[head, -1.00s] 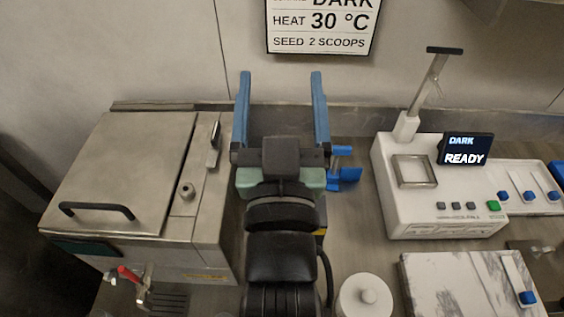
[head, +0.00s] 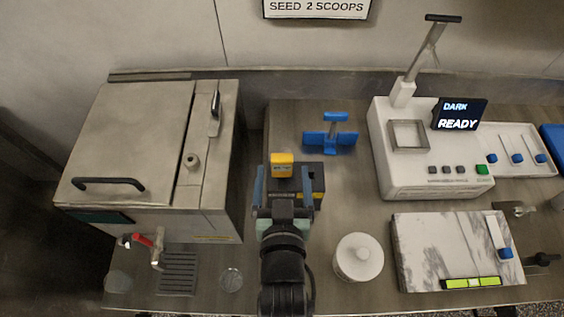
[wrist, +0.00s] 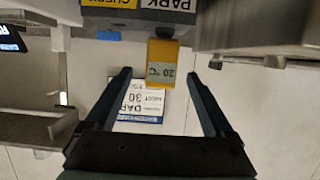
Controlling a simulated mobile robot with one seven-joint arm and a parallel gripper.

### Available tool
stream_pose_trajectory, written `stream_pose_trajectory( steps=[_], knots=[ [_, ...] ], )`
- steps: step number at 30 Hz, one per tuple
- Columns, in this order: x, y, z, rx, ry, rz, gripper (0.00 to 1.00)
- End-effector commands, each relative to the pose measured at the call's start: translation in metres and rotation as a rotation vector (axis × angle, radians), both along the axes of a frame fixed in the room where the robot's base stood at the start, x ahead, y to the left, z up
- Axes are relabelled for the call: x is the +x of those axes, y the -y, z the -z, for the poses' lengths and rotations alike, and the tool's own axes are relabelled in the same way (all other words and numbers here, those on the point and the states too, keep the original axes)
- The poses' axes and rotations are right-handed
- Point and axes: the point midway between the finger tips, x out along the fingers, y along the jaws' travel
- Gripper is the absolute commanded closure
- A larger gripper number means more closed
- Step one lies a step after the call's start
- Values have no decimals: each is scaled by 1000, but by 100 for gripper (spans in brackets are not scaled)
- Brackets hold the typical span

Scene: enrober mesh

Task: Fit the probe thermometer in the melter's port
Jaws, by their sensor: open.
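The probe thermometer has a yellow head (head: 281,162). It stands in a dark block (head: 310,170) on the counter. In the wrist view its yellow head (wrist: 162,55) reads 20 °C, beside the block's PARK and CHECK labels; its probe is hidden. My gripper (head: 283,176) is open and empty at the block's near side. In the wrist view my gripper's (wrist: 159,76) fingertips lie either side of the yellow head, with gaps; the depth between them is unclear. The steel melter (head: 135,130) stands at the left. A small round port-like fitting (head: 191,163) is on its top.
A blue stand (head: 330,138) is behind the block. A white machine (head: 430,170) reading READY is at the right. A white lidded pot (head: 358,258) and a marble slab (head: 450,245) are near the front right. A red-handled tap (head: 142,240) projects from the melter.

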Motion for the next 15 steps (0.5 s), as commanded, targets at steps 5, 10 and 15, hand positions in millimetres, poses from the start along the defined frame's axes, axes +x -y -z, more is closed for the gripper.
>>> stream_pose_trajectory(
  steps=[5,10,15],
  knots=[
    [16,0,4,0,0,0,12],
    [25,0,5,0,-1,0,12],
    [47,-1,9,0,1,-1,12]
  ],
)
